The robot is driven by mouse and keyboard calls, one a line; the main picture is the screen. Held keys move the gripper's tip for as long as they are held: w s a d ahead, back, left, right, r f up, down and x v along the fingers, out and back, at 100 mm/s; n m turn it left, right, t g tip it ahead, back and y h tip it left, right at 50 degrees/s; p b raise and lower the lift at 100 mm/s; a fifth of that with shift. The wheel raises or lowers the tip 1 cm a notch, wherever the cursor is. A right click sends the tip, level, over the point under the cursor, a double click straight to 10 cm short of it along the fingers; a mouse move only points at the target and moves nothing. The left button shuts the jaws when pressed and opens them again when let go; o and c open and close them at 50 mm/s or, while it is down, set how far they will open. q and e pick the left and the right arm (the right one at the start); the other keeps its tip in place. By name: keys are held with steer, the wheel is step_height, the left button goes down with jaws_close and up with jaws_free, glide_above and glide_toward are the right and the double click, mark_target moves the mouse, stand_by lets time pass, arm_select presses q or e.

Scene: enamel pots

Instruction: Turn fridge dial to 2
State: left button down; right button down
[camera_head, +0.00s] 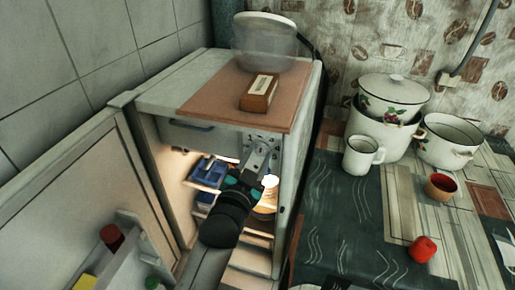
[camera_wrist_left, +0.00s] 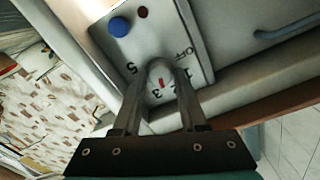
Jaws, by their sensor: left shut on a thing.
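The fridge (camera_head: 165,97) stands open at centre left in the head view, its control panel near the top of the inside. In the left wrist view the panel (camera_wrist_left: 108,50) is white and carries the dial (camera_wrist_left: 157,87), with printed marks 5, OFF, 1, 2 and 3 around it. My left gripper (camera_head: 262,150) reaches up to the panel in the head view and hides the dial there. In the left wrist view my left gripper (camera_wrist_left: 160,70) is shut on the dial, one finger on each side. A small red mark shows between the fingers. My right gripper is not seen.
The open fridge door (camera_head: 70,195) stands left of my arm. A brown board (camera_head: 205,97) with a small box (camera_head: 259,93) and a clear bowl (camera_head: 264,42) sit on top. At right, a table holds enamel pots (camera_head: 380,137), a mug (camera_head: 362,156) and a red item (camera_head: 422,249).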

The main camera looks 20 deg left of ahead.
arm_select(q)
steer(key=n+p, duration=0.2)
steer(key=n, duration=0.1)
steer(key=shift+r, duration=0.1)
steer(key=shift+n+p, duration=0.6)
steer(key=shift+n, duration=0.1)
steer(key=shift+c, duration=2.2)
jaws_free()
steer(key=s+p, duration=0.1)
steer(key=s, duration=1.4)
steer(key=shift+a, duration=0.25)
steer(key=shift+s, duration=0.1)
